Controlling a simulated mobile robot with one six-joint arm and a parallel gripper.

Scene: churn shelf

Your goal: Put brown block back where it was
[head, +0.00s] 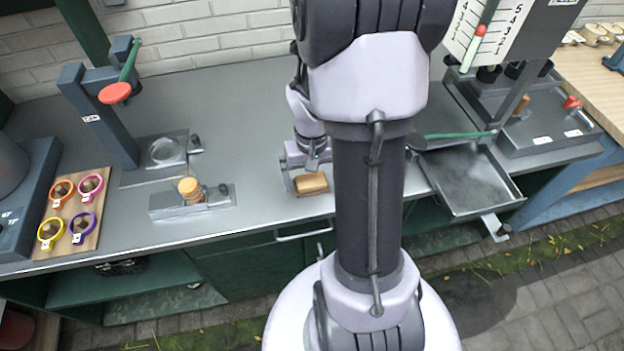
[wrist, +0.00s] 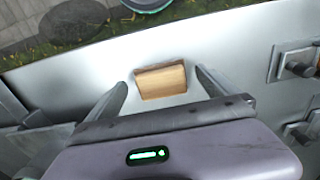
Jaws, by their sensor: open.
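The brown block (head: 311,183) lies on the grey counter near its front edge, left of my column in the head view. It also shows in the wrist view (wrist: 162,82), as a wooden block with a darker upper edge. My gripper (head: 306,172) is over the block with its fingers apart. In the wrist view my gripper (wrist: 160,85) has one finger on each side of the block, with a visible gap on both sides.
A grey fixture with a round wooden piece (head: 190,189) stands left on the counter (head: 250,110). A wooden board with several coloured rings (head: 76,215) lies farther left. A metal tray (head: 468,180) is at right. The counter between the fixture and the block is clear.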

